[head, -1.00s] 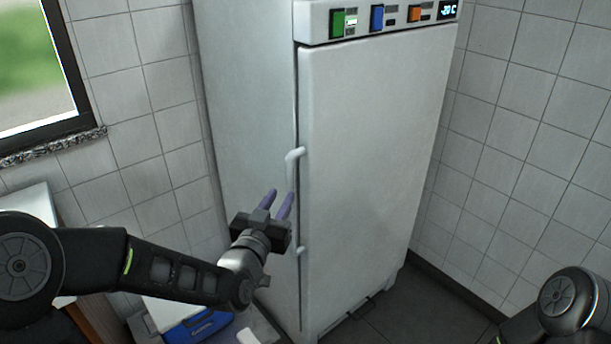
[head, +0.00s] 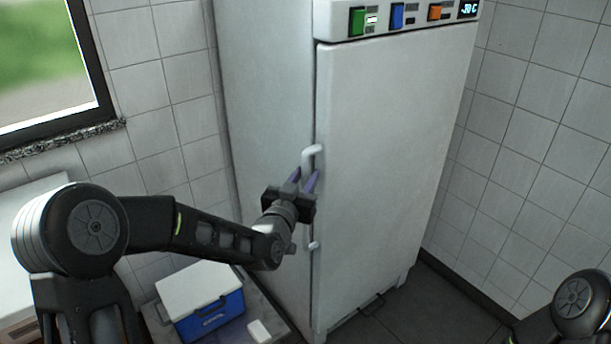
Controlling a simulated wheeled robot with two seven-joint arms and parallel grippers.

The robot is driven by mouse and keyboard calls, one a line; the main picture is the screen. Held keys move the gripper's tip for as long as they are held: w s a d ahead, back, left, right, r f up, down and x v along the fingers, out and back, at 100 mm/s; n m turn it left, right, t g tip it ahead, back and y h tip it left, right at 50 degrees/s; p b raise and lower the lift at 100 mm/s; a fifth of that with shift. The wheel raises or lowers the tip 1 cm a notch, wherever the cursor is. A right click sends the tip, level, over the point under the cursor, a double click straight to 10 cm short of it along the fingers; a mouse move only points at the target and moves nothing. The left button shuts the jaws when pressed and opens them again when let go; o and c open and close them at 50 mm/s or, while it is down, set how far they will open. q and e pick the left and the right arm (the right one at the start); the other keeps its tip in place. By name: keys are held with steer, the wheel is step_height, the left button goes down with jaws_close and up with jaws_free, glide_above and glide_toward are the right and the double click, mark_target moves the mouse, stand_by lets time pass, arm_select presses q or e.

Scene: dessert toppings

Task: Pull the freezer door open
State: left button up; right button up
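The white freezer (head: 265,90) stands upright against the tiled corner, and its door (head: 385,160) is closed. A white bar handle (head: 312,151) runs down the left edge of the door. Its lower end shows below my gripper, and its middle is hidden. My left gripper (head: 307,178) is at the handle's upper part, with its two purple fingers apart. The fingers overlap the handle in the picture. I cannot tell whether they touch it. My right gripper is out of view; only part of that arm shows at the lower right.
A blue cooler box with a white lid (head: 210,308) stands low at the left on a grey surface, with a small white block (head: 259,331) beside it. A window (head: 50,70) is at the upper left. Dark floor (head: 440,300) is clear before the freezer's right side.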

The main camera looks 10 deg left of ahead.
arm_select(q)
steer(key=shift+w, duration=0.1)
steer(key=shift+c, duration=0.5)
jaws_close()
stand_by(0.9)
